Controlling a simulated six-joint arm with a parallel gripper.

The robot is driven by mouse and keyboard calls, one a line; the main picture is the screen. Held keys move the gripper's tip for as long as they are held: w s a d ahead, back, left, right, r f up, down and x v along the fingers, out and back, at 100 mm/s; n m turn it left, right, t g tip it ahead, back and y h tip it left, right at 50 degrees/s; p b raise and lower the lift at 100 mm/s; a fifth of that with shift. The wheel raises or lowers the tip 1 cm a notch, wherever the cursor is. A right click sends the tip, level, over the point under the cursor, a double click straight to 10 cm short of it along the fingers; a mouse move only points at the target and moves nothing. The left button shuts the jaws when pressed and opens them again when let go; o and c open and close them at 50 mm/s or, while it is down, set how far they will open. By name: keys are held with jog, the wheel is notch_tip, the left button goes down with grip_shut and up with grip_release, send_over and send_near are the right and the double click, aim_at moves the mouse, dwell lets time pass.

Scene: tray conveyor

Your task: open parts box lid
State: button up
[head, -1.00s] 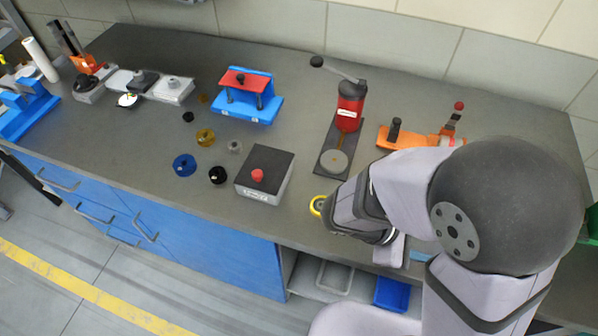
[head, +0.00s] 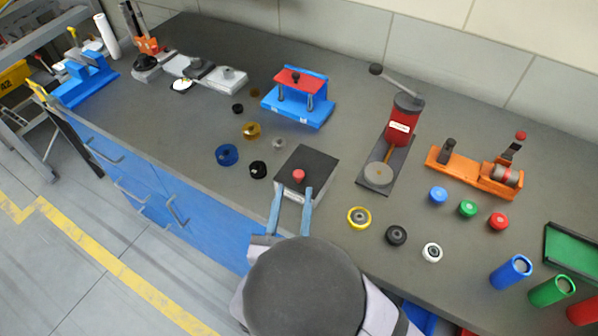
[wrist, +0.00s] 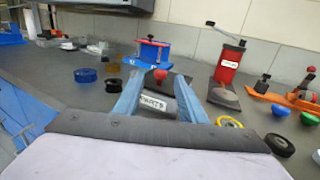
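The parts box (head: 322,172) is a grey box with a dark flat lid (head: 312,159) and a red knob (head: 298,175) on top. It stands near the front edge of the bench, and the lid looks closed. My gripper (head: 293,190) is open, its two pale blue fingers apart at the box's front side, pointing toward it. In the wrist view the red knob (wrist: 160,75) shows between the fingertips, with the box's white label (wrist: 153,102) below it. Nothing is held. Whether the fingers touch the box cannot be told.
Blue, black and brass rings (head: 251,130) lie left of the box. A yellow ring (head: 359,217) and black and white ones lie to the right. A red lever press (head: 403,121) stands behind right, a blue fixture (head: 299,97) behind. The bench's front edge is close.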

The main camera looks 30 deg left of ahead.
aim_at(298, 177)
jog(key=shift+p+x, duration=1)
jog(key=shift+x, duration=2.6)
jog(key=shift+d, duration=0.1)
jog(key=shift+w, duration=0.1)
grip_shut()
